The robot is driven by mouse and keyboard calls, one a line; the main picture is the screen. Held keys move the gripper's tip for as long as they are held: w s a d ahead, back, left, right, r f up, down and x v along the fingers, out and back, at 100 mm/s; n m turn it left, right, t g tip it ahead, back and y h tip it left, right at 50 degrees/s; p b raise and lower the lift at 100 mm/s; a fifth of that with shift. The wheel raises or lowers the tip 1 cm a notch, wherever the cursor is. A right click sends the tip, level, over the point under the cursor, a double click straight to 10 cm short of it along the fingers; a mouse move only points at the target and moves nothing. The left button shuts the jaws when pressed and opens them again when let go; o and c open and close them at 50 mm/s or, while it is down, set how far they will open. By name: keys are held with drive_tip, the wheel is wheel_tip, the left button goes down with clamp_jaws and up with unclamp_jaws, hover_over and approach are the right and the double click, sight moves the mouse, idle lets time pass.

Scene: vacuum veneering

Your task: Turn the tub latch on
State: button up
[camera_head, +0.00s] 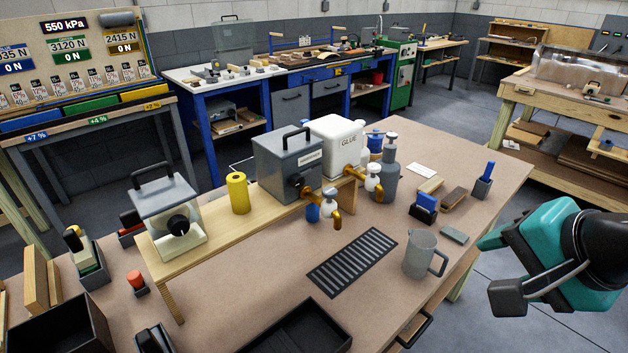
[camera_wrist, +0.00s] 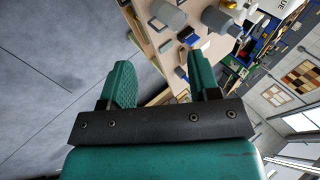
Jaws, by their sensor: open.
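A small clear-sided tub (camera_head: 163,205) with a grey lid and black handle stands at the left end of the raised wooden shelf. It has a round black knob (camera_head: 178,224) on its front. A grey lidded tub (camera_head: 288,163) with a black knob (camera_head: 296,181) and a brass tap stands further right, beside the white GLUE tub (camera_head: 338,143). I cannot tell which part is the tub latch. My teal gripper (camera_head: 492,239) is off the table's right side, far from the tubs. In the wrist view my gripper (camera_wrist: 160,65) is open and empty.
A grey jug (camera_head: 420,254), a slotted black mat (camera_head: 352,262) and a black tray (camera_head: 300,328) lie towards the table's front. A yellow roll (camera_head: 238,192) stands between the tubs. Pump bottles (camera_head: 386,170) stand right of the GLUE tub. Open floor lies right of the table.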

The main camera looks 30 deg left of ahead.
drive_tip(key=w+a+f+m+t+y, duration=0.25)
drive_tip(key=a+m, duration=0.25)
drive_tip(key=a, duration=0.4)
drive_tip(key=m+t+y+p, duration=0.1)
drive_tip(key=m+t+y, duration=0.1)
drive_tip(key=m+y, duration=0.3)
approach(299, 183)
drive_tip(key=shift+m+h, duration=0.45)
drive_tip(key=shift+m, duration=0.15)
drive_tip(key=p+x, duration=0.2)
drive_tip(key=x, duration=0.1)
drive_tip(key=p+x, duration=0.5)
drive_tip(key=x, duration=0.1)
drive_tip(key=shift+a+r+p, duration=0.15)
drive_tip(key=shift+r+p, duration=0.1)
drive_tip(key=shift+p, duration=0.15)
drive_tip(key=c, duration=0.9)
